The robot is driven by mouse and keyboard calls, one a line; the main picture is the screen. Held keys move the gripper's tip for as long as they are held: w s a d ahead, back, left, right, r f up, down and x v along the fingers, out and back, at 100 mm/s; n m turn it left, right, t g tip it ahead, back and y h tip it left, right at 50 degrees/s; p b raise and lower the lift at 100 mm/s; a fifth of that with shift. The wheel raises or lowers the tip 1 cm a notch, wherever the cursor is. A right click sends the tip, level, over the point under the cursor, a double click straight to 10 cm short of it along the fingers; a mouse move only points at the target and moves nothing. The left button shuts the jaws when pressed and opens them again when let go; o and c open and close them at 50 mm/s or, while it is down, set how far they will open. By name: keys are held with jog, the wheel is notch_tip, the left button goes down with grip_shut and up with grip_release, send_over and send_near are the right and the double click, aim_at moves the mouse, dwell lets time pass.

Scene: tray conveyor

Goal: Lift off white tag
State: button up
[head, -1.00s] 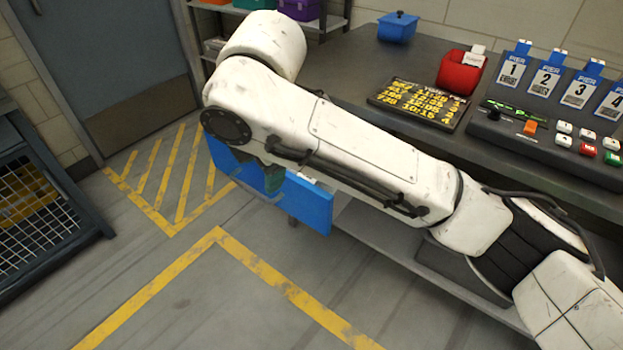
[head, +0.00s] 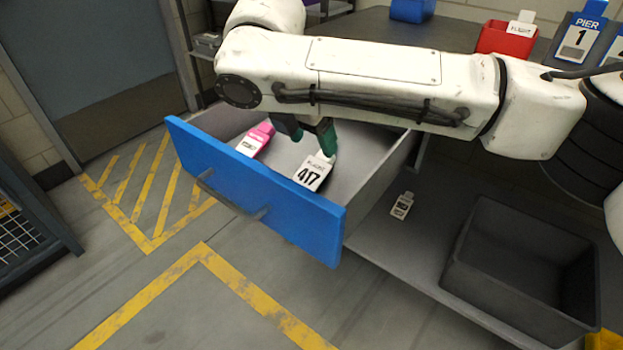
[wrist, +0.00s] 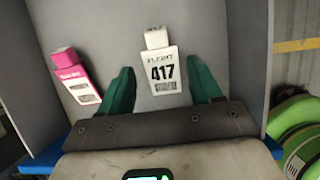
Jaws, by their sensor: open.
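In the wrist view the white tag (wrist: 162,72) lies between and a little beyond the green fingertips. My gripper (wrist: 158,85) is open and empty, with one finger to each side of the tag, apart from it. In the head view my gripper (head: 305,135) is inside the drawer, partly hidden under my arm, close to the tag's upper end. A pink tag (head: 256,139) lies to the left in the same drawer; it also shows in the wrist view (wrist: 75,78).
A small white tag (head: 402,205) and a dark grey bin (head: 520,265) are on the lower shelf to the right. A red holder (head: 498,40) and pier tag stands are on the bench. The drawer walls surround my gripper.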

aim_at(321, 160)
jog(key=b+x, duration=0.3)
jog(key=x, duration=0.4)
jog(key=shift+w+d+f+b, duration=0.1)
jog(key=shift+w+f+b, duration=0.15)
jog(key=shift+b, duration=0.15)
jog(key=shift+r, duration=0.1)
jog(key=shift+c, duration=0.4)
jog(key=c, duration=0.6)
